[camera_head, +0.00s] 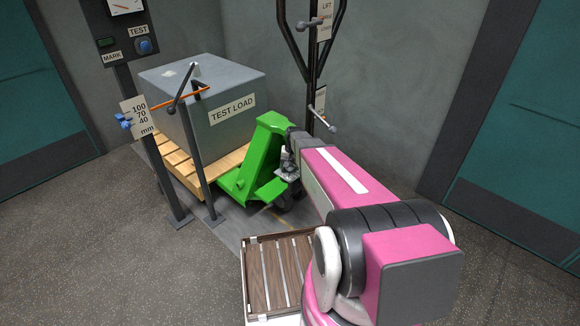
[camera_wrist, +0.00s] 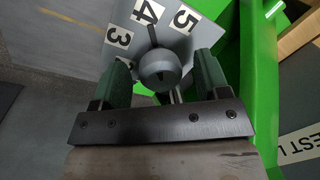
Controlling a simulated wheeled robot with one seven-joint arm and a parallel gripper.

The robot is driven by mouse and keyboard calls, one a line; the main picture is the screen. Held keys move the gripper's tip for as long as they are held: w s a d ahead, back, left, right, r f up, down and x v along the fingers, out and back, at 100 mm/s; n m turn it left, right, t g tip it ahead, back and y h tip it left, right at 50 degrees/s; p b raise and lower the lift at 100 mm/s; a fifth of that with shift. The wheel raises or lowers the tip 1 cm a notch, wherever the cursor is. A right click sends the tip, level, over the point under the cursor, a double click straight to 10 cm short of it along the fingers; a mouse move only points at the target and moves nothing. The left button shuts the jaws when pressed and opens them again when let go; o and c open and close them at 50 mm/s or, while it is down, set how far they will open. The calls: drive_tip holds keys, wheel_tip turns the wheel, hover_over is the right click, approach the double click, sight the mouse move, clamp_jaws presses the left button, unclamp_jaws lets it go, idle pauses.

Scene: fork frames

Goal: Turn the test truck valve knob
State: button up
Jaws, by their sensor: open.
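The valve knob (camera_wrist: 160,68) is a round grey knob in the wrist view. A dark bar extends from it toward the number 4 on a grey dial plate (camera_wrist: 178,42) with labels 3, 4 and 5. My gripper (camera_wrist: 163,74) is open, with one green-padded finger on each side of the knob. I cannot tell whether the pads touch it. The green test truck (camera_head: 262,150) stands in the middle of the head view, beside the test load. In that view my arm reaches to the truck's right side, and the knob and fingertips are hard to make out.
A grey test load (camera_head: 205,95) sits on a wooden pallet (camera_head: 228,163) left of the truck. A post with a height scale (camera_head: 140,117) stands in front of it. A dark lever frame (camera_head: 315,75) rises behind the truck. Open floor (camera_head: 120,260) lies at left.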

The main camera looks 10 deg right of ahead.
wheel_tip(320, 180, up, 11)
drive_tip(key=d, duration=0.1)
drive_tip(key=shift+s+f, duration=0.15)
drive_tip(key=shift+d, duration=0.1)
idle(0.3)
drive_tip(key=s+r+n, duration=0.1)
drive_tip(key=s, duration=0.9)
drive_tip(key=s+a+n+h, duration=0.1)
drive_tip(key=s, duration=1)
drive_tip(key=shift+a+r+n, duration=0.3)
drive_tip(key=shift+r+n, duration=0.05)
drive_tip(key=shift+n, duration=0.05)
